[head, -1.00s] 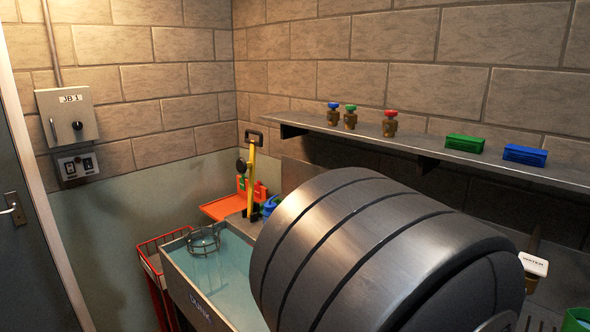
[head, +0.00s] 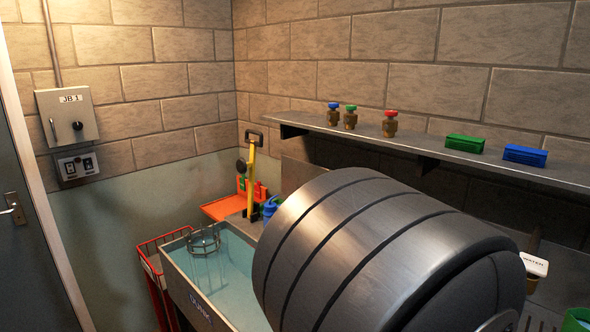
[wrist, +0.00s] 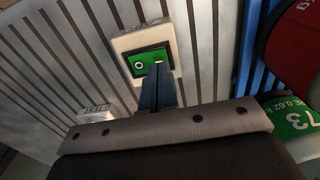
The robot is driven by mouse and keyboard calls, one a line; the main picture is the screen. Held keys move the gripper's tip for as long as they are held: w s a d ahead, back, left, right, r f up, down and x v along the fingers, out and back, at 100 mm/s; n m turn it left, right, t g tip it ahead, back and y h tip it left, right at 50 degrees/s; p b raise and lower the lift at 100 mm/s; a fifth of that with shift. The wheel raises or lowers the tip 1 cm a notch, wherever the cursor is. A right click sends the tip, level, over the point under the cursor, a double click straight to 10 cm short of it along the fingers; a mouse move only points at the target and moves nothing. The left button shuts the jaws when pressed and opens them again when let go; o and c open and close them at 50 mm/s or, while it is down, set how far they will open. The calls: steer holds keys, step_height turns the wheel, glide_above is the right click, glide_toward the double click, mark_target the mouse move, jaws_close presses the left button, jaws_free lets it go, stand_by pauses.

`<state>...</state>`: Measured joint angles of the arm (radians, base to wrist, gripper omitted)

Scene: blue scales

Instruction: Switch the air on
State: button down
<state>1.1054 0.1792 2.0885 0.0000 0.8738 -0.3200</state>
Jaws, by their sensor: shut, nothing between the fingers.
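In the wrist view a green rocker switch (wrist: 146,62) sits in a pale square housing (wrist: 128,42) on a ribbed panel. A white ring mark shows on its left half and a white bar on its right half. No air label is readable on it. My gripper (wrist: 158,67) is shut and empty, its dark fingers pointing at the right half of the rocker, by the bar mark. The tips overlap the rocker in the picture; I cannot tell whether they press it. The head view does not show the switch or the fingers.
A small pale box marked TEST (wrist: 97,112) lies left of my fingers. A red round thing (wrist: 295,45) and a green label (wrist: 290,115) are at the right. In the head view are a water tank (head: 222,268), a shelf (head: 390,143) with valves, and a wall box (head: 68,115).

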steer(key=shift+f, duration=0.85)
stand_by(0.3)
steer(key=shift+r, duration=3.55)
steer(key=shift+f, duration=0.1)
step_height(320, 180, down, 7)
steer(key=shift+r, duration=0.1)
steer(key=shift+r, duration=0.1)
